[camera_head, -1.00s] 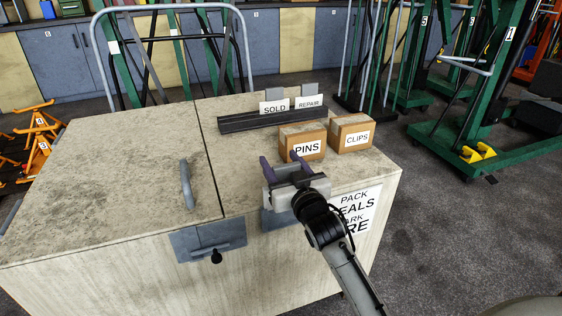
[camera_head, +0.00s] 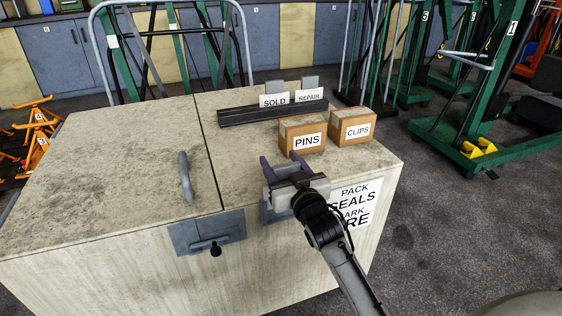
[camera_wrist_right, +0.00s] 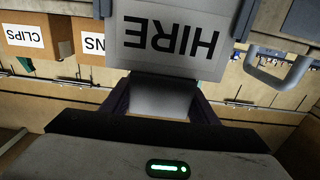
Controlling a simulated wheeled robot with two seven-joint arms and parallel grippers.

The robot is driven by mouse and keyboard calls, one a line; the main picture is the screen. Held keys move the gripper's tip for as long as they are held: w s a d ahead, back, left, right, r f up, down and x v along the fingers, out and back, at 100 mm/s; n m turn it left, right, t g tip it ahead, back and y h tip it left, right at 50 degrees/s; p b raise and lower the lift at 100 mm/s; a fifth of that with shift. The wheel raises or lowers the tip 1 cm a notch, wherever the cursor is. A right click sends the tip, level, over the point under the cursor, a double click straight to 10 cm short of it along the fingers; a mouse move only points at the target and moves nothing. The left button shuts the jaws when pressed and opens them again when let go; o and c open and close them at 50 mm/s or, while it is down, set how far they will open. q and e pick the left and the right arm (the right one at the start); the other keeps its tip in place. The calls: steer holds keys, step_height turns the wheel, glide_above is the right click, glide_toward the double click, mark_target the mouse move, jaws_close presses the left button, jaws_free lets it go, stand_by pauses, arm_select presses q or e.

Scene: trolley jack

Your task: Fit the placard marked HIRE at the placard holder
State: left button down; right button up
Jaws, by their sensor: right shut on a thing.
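My right gripper (camera_head: 279,163) is above the front edge of the chest, in front of the PINS box. In the right wrist view its fingers (camera_wrist_right: 160,97) are shut on the grey tab of the HIRE placard (camera_wrist_right: 172,55), whose lettering appears upside down. In the head view I cannot make the placard out behind the gripper. A long dark rail (camera_head: 240,119) lies at the back of the chest top, with the SOLD placard (camera_head: 274,101) and the REPAIR placard (camera_head: 309,97) standing at it. I cannot tell if this rail is the placard holder. My left gripper is not in view.
A raised grey handle (camera_head: 186,176) is on the left lid (camera_head: 110,165). A latch (camera_head: 208,240) and a paper sign (camera_head: 352,207) are on the chest front.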

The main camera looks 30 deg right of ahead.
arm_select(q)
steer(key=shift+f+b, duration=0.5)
arm_select(e)
steer(key=shift+f, duration=0.9)
arm_select(q)
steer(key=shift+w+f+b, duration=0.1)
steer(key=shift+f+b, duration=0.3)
steer(key=shift+b, duration=0.3)
arm_select(e)
steer(key=shift+f, duration=1.2)
steer(key=o, duration=1.1)
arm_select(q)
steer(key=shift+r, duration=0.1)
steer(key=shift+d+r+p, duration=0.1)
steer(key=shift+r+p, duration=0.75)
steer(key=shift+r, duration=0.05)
arm_select(e)
steer(key=shift+v, duration=5.2)
